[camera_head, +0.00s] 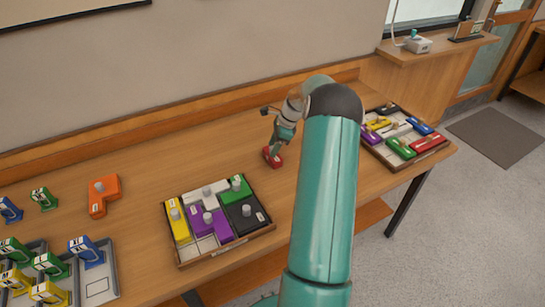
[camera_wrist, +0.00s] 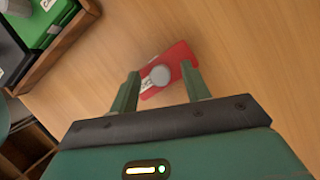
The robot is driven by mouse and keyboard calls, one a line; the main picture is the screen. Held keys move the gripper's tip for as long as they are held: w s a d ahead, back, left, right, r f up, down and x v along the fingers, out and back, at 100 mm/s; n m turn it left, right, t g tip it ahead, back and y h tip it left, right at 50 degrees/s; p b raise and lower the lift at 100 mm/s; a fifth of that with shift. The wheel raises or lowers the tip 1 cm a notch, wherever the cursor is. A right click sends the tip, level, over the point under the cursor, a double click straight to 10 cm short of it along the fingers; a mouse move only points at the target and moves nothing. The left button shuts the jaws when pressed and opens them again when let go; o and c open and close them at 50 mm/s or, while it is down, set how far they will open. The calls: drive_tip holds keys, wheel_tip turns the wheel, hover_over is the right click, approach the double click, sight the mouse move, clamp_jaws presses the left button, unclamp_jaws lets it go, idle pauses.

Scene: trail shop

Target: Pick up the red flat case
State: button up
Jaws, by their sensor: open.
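A red flat case (camera_wrist: 178,58) with a grey round knob and a white label lies on the wooden table. It also shows in the head view (camera_head: 272,158), partly hidden by my gripper (camera_head: 275,148). In the wrist view my gripper (camera_wrist: 160,69) is open, with one finger on each side of the knob. A gap shows beside the knob; whether the fingers touch the case I cannot tell.
A wooden tray (camera_head: 226,245) with purple, yellow, green and black pieces stands left of the case. Another tray (camera_head: 393,168) with coloured pieces, one red, stands at right. An orange piece (camera_head: 103,193) and grey racks (camera_head: 99,287) are at far left. Table around the case is clear.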

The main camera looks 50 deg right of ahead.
clamp_jaws()
idle(0.4)
